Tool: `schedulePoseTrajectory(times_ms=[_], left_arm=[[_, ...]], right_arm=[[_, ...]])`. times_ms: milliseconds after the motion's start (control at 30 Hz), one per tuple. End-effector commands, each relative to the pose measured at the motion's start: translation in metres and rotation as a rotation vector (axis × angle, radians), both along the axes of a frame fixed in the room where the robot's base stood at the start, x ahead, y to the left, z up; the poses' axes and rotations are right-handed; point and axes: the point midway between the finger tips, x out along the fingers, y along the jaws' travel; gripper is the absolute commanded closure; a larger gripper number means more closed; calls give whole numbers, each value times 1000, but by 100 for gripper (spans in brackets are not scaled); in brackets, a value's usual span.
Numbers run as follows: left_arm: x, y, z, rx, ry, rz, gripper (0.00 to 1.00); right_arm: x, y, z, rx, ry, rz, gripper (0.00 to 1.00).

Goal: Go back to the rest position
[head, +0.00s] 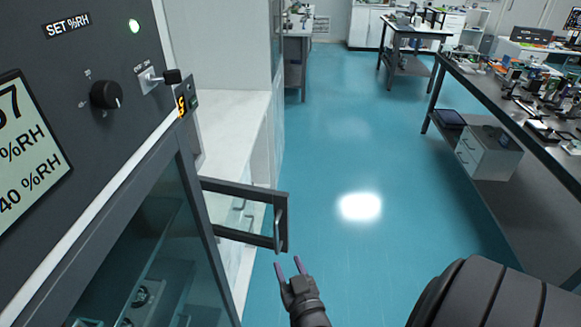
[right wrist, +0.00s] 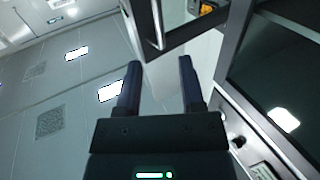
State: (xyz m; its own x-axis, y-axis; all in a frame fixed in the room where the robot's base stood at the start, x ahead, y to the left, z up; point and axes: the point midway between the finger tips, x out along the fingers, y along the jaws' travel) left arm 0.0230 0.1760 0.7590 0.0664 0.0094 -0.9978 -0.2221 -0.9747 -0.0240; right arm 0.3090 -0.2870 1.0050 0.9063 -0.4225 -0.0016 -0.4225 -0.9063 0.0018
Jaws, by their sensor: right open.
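My right gripper (head: 290,268) is at the bottom middle of the head view, with its two fingers apart and nothing between them. It is just below the open, dark-framed door (head: 246,236) of the humidity cabinet (head: 100,150), and I see a gap between them. In the right wrist view the open gripper (right wrist: 160,85) points up, with a door frame and its handle (right wrist: 158,25) beyond the fingertips. My left gripper is not in view.
The cabinet fills the left side, with a knob (head: 106,95), a toggle switch (head: 160,77) and a lit display. A white bench (head: 235,115) stands behind it. A cluttered optical table (head: 470,85) stands at right. The blue floor (head: 350,150) between is clear.

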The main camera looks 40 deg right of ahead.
Motion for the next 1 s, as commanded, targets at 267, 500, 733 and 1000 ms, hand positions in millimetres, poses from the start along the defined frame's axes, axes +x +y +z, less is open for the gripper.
schedulePoseTrajectory(times_ms=[267,500,733,1000], left_arm=[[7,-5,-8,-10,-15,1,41],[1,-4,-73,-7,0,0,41],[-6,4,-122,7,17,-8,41],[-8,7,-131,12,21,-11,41]], right_arm=[[-1,7,-21,17,48,25,50],[-73,86,-227,158,658,293,50],[-230,114,-358,168,1310,476,50],[-296,107,-377,139,1551,514,50]])
